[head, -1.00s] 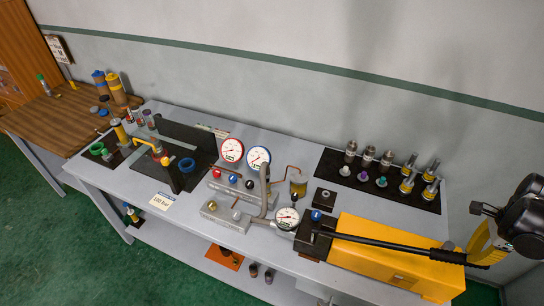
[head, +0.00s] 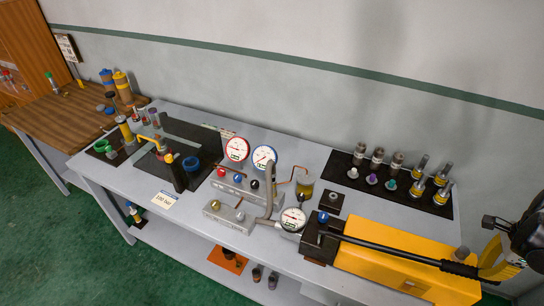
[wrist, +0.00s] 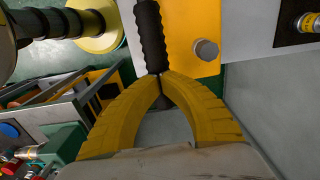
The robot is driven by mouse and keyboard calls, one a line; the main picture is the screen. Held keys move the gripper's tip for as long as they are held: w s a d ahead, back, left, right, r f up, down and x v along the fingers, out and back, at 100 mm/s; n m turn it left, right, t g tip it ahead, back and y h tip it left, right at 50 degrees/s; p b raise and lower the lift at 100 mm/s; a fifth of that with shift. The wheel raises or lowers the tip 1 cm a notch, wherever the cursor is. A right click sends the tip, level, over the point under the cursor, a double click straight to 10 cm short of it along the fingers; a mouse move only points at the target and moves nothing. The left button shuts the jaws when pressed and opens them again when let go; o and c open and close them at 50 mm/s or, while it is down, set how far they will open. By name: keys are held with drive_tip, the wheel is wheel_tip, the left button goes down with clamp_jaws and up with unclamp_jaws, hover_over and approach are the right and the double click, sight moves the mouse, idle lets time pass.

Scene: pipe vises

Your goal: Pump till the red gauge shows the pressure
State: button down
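The red-rimmed gauge (head: 237,149) stands upright mid-bench; its needle is too small to read surely. The hand pump has a yellow body (head: 405,262) and a long black handle (head: 395,253), which lies low along it, pointing right. My gripper (head: 482,270) is at the handle's outer end. In the wrist view, the yellow fingers (wrist: 160,76) curve together with their tips closed at the end of the black ribbed grip (wrist: 150,35). A white card (head: 164,200) on the front edge bears a bar value, too blurred to read surely.
A blue-rimmed gauge (head: 264,158) stands beside the red one, and a smaller dial (head: 293,219) sits by the pump. Valve blocks with coloured knobs (head: 221,172) stand in front. Fittings stand on a black mat (head: 340,166) behind the pump. The vise area (head: 190,140) is left.

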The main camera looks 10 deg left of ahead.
drive_tip(key=shift+f, duration=0.15)
drive_tip(key=f+b, duration=0.4)
drive_tip(key=shift+d+f+b, duration=0.25)
drive_tip(key=shift+f+b, duration=0.05)
drive_tip(key=shift+s+r, duration=0.1)
drive_tip(key=shift+r, duration=0.1)
drive_tip(key=r+p, duration=0.1)
drive_tip(key=r, duration=0.1)
drive_tip(key=r+p, duration=0.2)
drive_tip(key=r, duration=0.1)
drive_tip(key=a+r+p, duration=0.1)
drive_tip(key=r+p, duration=0.1)
drive_tip(key=r, duration=0.1)
wheel_tip(320, 180, up, 7)
drive_tip(key=a+p, duration=0.1)
drive_tip(key=p, duration=0.4)
drive_tip(key=shift+w+a, duration=0.35)
drive_tip(key=shift+a, duration=0.05)
drive_tip(key=shift+f, duration=0.15)
